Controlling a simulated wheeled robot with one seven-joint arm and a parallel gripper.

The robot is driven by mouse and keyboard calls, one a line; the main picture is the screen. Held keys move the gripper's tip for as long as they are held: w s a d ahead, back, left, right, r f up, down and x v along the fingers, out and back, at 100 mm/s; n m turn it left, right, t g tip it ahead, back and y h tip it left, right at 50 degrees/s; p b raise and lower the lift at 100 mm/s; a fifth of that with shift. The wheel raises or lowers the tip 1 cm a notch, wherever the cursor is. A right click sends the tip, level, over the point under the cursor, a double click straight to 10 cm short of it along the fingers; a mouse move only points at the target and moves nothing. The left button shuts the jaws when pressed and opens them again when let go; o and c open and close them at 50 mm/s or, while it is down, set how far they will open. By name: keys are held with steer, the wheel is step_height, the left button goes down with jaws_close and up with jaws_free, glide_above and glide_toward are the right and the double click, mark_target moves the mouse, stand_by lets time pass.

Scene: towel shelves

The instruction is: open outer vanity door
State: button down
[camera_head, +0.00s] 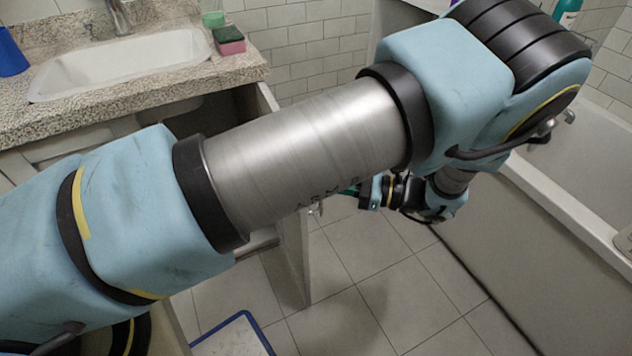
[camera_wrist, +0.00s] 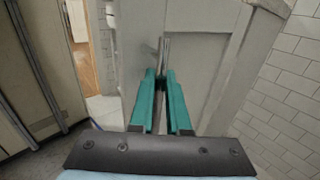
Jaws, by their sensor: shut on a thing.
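The vanity (camera_head: 120,122) stands at the left of the head view under a speckled countertop. Its outer door (camera_head: 292,255), a pale panel, stands angled out from the cabinet and looks partly open, with some dark interior showing; my arm hides much of it. In the wrist view the door (camera_wrist: 198,62) fills the upper middle, with a slim metal handle (camera_wrist: 165,50) on it. My gripper (camera_wrist: 162,75) has its teal fingers shut on the handle. In the head view my gripper (camera_head: 346,192) is small, on the door's right side, largely hidden behind my arm.
A bathtub (camera_head: 597,205) runs along the right. Bare tiled floor (camera_head: 375,290) lies between it and the door. A blue-edged white object (camera_head: 238,338) is on the floor at the bottom. A sink (camera_head: 120,65), sponge (camera_head: 229,38) and blue cup (camera_head: 10,55) are on the countertop.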

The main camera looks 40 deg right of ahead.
steer(key=shift+d, duration=0.2)
steer(key=c, duration=0.9)
jaws_free()
steer(key=b+v, duration=0.2)
steer(key=v, duration=0.8)
steer(key=shift+s+d, duration=0.25)
steer(key=shift+s, duration=0.05)
